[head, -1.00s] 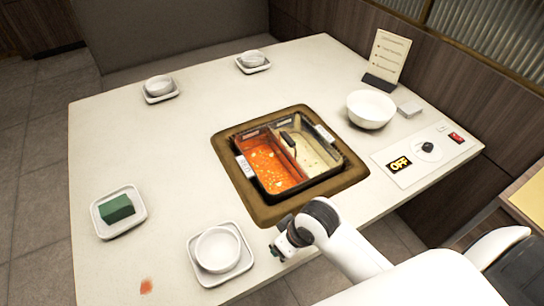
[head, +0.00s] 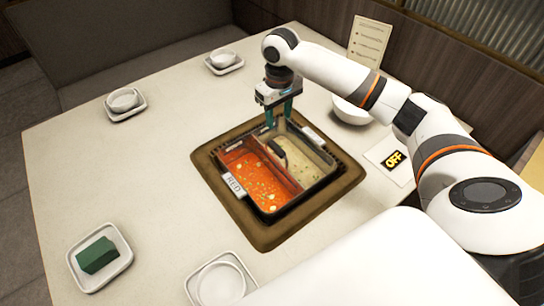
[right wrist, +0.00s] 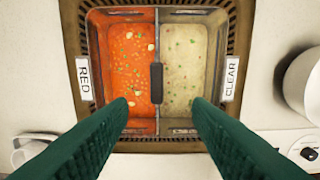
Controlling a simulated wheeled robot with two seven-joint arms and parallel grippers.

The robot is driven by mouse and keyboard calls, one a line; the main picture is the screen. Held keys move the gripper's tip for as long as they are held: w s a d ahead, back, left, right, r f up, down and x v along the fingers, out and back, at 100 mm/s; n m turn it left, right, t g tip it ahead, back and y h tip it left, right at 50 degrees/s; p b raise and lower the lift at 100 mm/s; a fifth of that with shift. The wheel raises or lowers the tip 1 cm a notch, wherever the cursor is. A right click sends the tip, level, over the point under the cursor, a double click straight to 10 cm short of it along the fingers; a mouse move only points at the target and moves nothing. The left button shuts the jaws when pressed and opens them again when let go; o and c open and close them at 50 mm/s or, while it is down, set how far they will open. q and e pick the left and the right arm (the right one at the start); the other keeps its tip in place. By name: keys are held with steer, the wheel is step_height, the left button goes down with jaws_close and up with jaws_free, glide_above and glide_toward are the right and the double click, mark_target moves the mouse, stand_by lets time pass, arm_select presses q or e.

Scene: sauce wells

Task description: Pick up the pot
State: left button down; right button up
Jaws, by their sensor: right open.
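The pot (head: 303,187) is a square, divided pot set in a brown-framed recess in the table. Its left half holds red broth and its right half pale broth. A dark handle (head: 277,149) sits on the divider; it also shows in the right wrist view (right wrist: 156,83), between my fingers and ahead of them. My right gripper (head: 280,116) is open and empty, pointing down above the far edge of the pot. In the right wrist view its green fingers (right wrist: 160,108) spread either side of the divider. My left gripper is not in view.
A white bowl (head: 351,111) stands right of the pot, partly behind my arm. A green block on a dish (head: 127,258) and several small bowls on saucers sit around the table.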

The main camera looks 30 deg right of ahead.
glide_above(276, 146)
steer(key=f, duration=0.5)
steer(key=shift+s+d+f, duration=0.2)
steer(key=shift+s, duration=0.05)
steer(key=shift+a+f+p, duration=0.15)
steer(key=shift+f+p, duration=0.2)
steer(key=shift+f, duration=1.25)
steer(key=shift+a+f+p, duration=0.1)
steer(key=shift+f+p, duration=0.25)
steer(key=shift+f, duration=1.2)
steer(key=shift+c, duration=0.2)
steer(key=c, duration=0.9)
steer(key=shift+w+r, duration=0.15)
jaws_close()
steer(key=shift+r, duration=0.1)
